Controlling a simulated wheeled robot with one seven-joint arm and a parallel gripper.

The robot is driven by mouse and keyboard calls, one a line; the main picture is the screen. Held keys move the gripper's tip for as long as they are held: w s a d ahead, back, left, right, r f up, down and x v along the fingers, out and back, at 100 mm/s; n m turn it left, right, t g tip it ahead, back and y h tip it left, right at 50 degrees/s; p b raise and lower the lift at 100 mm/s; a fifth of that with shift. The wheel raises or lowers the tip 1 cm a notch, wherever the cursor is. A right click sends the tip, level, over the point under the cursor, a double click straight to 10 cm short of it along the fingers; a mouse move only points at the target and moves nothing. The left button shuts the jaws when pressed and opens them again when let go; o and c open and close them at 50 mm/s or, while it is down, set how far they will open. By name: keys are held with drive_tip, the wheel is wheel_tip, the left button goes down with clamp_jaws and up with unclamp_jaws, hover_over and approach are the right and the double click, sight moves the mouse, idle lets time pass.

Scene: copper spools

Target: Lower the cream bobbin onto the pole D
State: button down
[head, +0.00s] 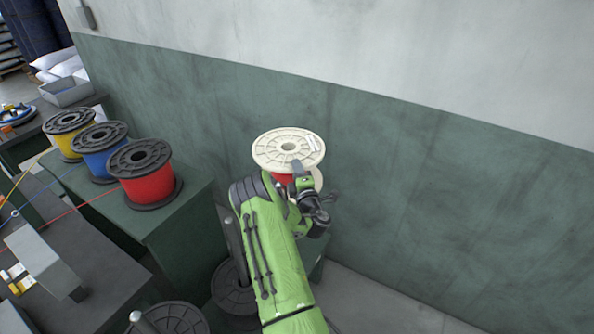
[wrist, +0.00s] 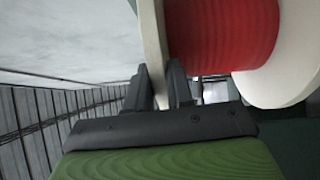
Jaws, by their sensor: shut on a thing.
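The cream bobbin (head: 289,146), with cream flanges and red winding, is held up in front of the green wall. Its upper flange faces up in the head view; the arm hides part of its lower side. My gripper (head: 300,180) is shut on the flange at its near right edge. In the wrist view the fingers (wrist: 160,85) pinch one cream flange (wrist: 153,45), with the red winding (wrist: 222,35) beside it. A grey upright pole (head: 234,250) shows left of my arm. No letter is readable, so I cannot tell which pole is D; what lies under the bobbin is hidden.
Yellow (head: 69,132), blue (head: 100,150) and red (head: 141,172) spools with dark flanges stand on a green bench (head: 178,212) at left. Dark spools (head: 178,318) sit low at the bottom, near another pole top (head: 142,322). The wall (head: 400,170) is close behind. Floor at lower right is clear.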

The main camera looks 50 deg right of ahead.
wheel_tip(320, 180, down, 39)
drive_tip(key=b, duration=1.9)
drive_tip(key=shift+b, duration=0.4)
idle(0.4)
drive_tip(key=shift+w+f, duration=0.1)
drive_tip(key=shift+f, duration=0.15)
idle(0.4)
drive_tip(key=c, duration=0.9)
unclamp_jaws()
drive_tip(key=p+v, duration=0.9)
drive_tip(key=v, duration=0.7)
